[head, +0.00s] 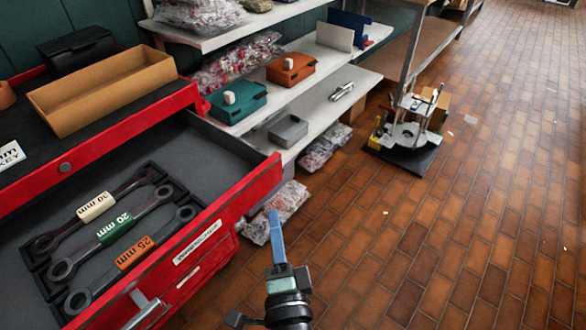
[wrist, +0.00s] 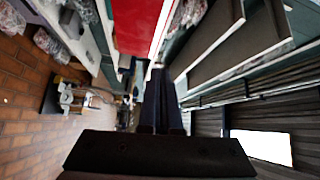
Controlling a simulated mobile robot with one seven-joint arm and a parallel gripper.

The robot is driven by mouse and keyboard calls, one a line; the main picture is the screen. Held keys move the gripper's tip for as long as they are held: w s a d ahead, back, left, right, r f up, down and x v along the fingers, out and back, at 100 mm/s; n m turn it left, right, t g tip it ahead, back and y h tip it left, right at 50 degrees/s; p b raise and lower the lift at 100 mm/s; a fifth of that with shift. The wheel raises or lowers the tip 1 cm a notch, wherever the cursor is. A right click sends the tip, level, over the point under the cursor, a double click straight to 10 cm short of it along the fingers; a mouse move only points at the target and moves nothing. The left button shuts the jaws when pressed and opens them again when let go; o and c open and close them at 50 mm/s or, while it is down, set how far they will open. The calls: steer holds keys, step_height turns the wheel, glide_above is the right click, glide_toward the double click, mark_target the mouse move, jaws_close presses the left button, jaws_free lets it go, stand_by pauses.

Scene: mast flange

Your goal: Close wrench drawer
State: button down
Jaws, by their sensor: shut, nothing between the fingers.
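The wrench drawer (head: 252,192) of the red tool cabinet stands pulled open at the left in the head view. Three wrenches lie in its dark tray: one with a cream tag (head: 96,207), one with a green 20 mm tag (head: 115,229) and one with an orange 25 mm tag (head: 134,253). A metal handle (head: 147,308) is on its front, partly cut off by the bottom edge. My gripper (head: 273,222) is just right of the drawer front, apart from the handle, its blue fingers together and empty. The shut fingers also show in the wrist view (wrist: 163,90).
A tan open box (head: 103,95) and a black case (head: 76,48) sit on the cabinet top. White shelves behind hold a teal case (head: 236,102), an orange case (head: 291,70) and bagged parts. A small white-and-black stand (head: 404,136) is on the brick floor, which is mostly clear at right.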

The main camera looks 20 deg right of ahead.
step_height(320, 180, down, 4)
steer(key=s+d+m+g, duration=0.1)
steer(key=s+d+m, duration=0.1)
steer(key=s, duration=0.1)
glide_toward(269, 180)
steer(key=w+d, duration=0.2)
steer(key=d, duration=0.1)
steer(key=w+p, duration=0.1)
steer(key=w+a+p, duration=0.1)
steer(key=w+p, duration=0.1)
steer(key=shift+w+a+h, duration=0.25)
steer(key=shift+a+h, duration=0.1)
steer(key=shift+h, duration=0.05)
steer(key=shift+w+a+f+p, duration=0.1)
steer(key=shift+w+a+p, duration=0.05)
steer(key=shift+w+p, duration=0.15)
steer(key=shift+s, duration=0.1)
steer(key=shift+a, duration=0.1)
